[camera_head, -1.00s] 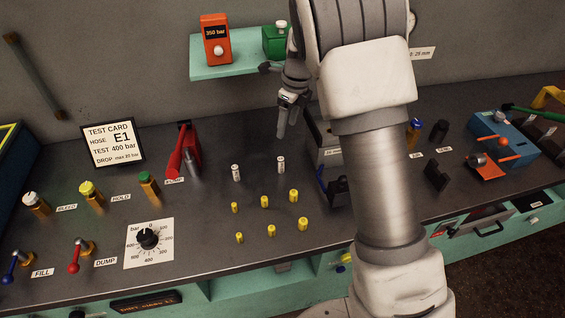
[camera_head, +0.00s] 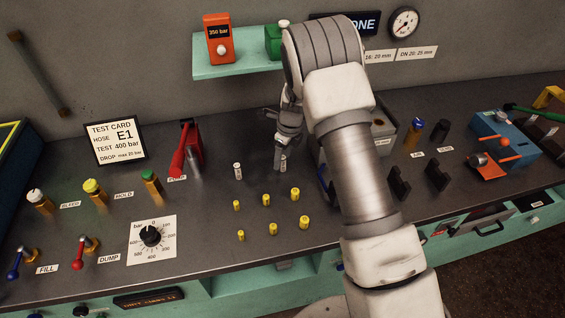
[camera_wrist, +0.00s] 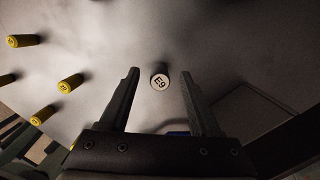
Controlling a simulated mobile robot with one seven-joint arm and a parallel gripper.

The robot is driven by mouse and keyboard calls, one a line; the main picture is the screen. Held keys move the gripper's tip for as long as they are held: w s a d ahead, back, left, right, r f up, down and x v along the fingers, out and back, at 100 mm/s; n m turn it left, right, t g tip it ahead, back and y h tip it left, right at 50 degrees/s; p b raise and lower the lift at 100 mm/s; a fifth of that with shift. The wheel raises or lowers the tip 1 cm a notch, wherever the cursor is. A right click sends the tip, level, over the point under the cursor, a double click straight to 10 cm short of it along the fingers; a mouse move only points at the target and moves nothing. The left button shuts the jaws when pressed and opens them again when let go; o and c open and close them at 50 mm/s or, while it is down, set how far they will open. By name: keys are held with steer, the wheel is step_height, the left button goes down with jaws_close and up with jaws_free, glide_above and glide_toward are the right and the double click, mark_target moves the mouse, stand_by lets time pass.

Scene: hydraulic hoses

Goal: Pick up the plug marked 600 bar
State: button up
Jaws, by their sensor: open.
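A small pale cylinder (camera_head: 283,164) stands upright on the bench, partly hidden by my gripper (camera_head: 281,166). In the wrist view its round top (camera_wrist: 160,81) carries dark characters that look like "E9" from this side. My gripper (camera_wrist: 160,74) is open, pointing down, with one finger on either side of this cylinder and a gap to each. A second pale cylinder (camera_head: 238,171) stands to the left. Several yellow plugs (camera_head: 266,200) stand nearer the front, and some show in the wrist view (camera_wrist: 70,82). No "600 bar" marking is legible on any of them.
A red-handled pump (camera_head: 186,150) stands to the left behind the pale cylinders. A pressure dial (camera_head: 151,236) is at the front left. Dark upright brackets (camera_head: 398,184) and a blue unit (camera_head: 503,132) are to the right. Bare bench lies around the cylinders.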

steer(key=shift+f, duration=0.4)
jaws_close()
steer(key=shift+r, duration=0.1)
